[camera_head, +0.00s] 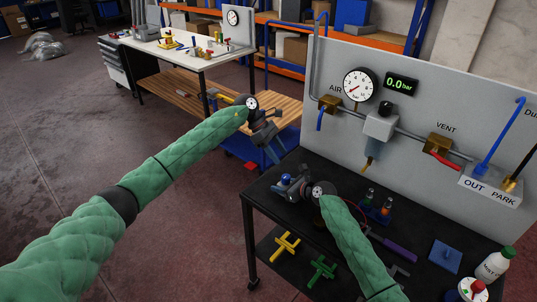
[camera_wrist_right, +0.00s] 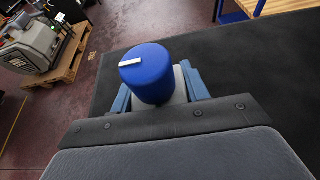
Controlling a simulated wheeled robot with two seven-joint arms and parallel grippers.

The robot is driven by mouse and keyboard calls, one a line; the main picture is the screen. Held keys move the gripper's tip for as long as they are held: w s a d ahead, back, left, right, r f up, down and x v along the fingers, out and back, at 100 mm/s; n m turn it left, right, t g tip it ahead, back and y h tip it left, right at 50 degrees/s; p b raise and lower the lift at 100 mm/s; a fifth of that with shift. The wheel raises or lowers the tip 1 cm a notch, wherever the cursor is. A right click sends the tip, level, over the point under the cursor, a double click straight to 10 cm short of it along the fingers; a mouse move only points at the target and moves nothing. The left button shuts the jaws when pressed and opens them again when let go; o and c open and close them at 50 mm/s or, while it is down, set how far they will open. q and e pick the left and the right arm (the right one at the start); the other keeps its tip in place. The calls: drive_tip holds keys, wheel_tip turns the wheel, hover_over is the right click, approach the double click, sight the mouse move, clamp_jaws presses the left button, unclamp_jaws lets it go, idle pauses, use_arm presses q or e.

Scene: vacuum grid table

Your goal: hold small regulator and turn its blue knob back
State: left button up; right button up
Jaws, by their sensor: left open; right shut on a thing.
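The small regulator has a blue knob (camera_head: 286,178) on top, seen at the left end of the black table. In the right wrist view the blue knob (camera_wrist_right: 150,82) carries a white mark pointing left, and the regulator's grey body (camera_wrist_right: 178,92) sits below it. My right gripper (camera_head: 289,186) is shut on the body, with one blue finger on each side; the knob stands clear of the fingers. My left gripper (camera_head: 273,153) is open and empty, above and left of the regulator and apart from it. The lower part of the regulator is hidden by my gripper.
A grey panel (camera_head: 440,105) stands behind the black table (camera_head: 262,203), with a gauge (camera_head: 360,85), a 0.0 bar display (camera_head: 401,85) and hoses. Small fittings (camera_head: 376,205), a purple-handled tool (camera_head: 400,250), a blue block (camera_head: 445,256) and a white bottle (camera_head: 495,264) are to the right.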

sight(286, 176)
drive_tip(key=shift+f, duration=0.2)
use_arm(q)
drive_tip(key=s+d+r+t+y, duration=0.2)
drive_tip(key=d+r+t+y, duration=0.15)
drive_tip(key=y, duration=0.25)
drive_tip(key=shift+n+y, duration=0.3)
drive_tip(key=shift+y, duration=0.3)
wheel_tip(286, 176, down, 13)
drive_tip(key=shift+w+r, duration=0.1)
drive_tip(key=shift+w, duration=0.05)
drive_tip(key=shift+r+m, duration=0.1)
drive_tip(key=shift+m, duration=0.3)
drive_tip(key=m, duration=0.3)
drive_tip(key=shift+r+m, duration=0.2)
drive_tip(key=shift+m, duration=0.1)
wheel_tip(286, 176, up, 12)
drive_tip(key=f, duration=0.1)
drive_tip(key=s+d+n+h, duration=0.5)
drive_tip(key=d+h, duration=0.3)
drive_tip(key=s+d+r+n+h, duration=0.1)
drive_tip(key=s+d+n+h, duration=0.4)
drive_tip(key=d+h, duration=0.4)
drive_tip(key=shift+s+d+r, duration=0.15)
drive_tip(key=shift+s+r, duration=0.15)
drive_tip(key=shift+s, duration=0.25)
